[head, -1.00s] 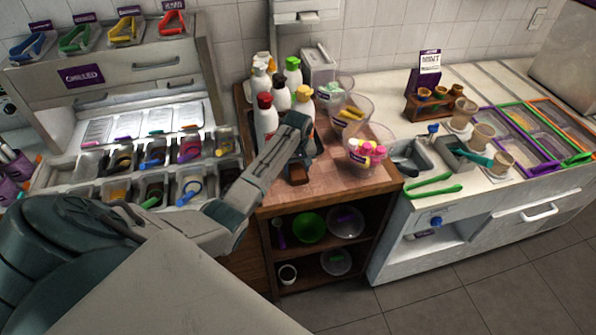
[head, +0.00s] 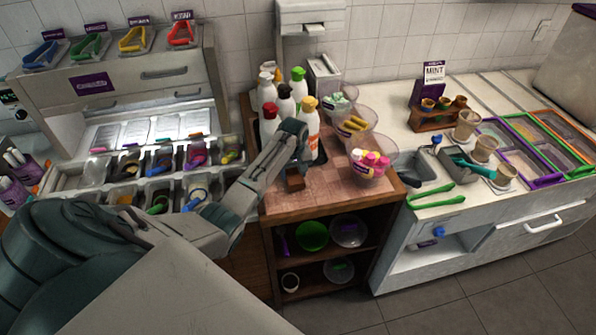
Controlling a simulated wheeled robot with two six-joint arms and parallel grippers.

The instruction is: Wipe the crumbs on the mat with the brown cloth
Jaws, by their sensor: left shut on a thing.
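My left gripper (head: 299,168) reaches in from the left over the wooden cart top. It is shut on the brown cloth (head: 295,183), a small dark brown piece below the fingers, low at the surface. I cannot tell how firmly the cloth touches it. The mat appears to be the pinkish checkered area (head: 335,188) on the cart top, around and right of the cloth. Crumbs are too small to make out. My right gripper is not in view.
Several sauce bottles (head: 298,90) stand close behind the gripper. Clear cups (head: 369,163) with toppings line the cart's right side. A counter with green tongs (head: 436,202) is to the right, topping bins (head: 160,190) to the left. The cart's front right is clear.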

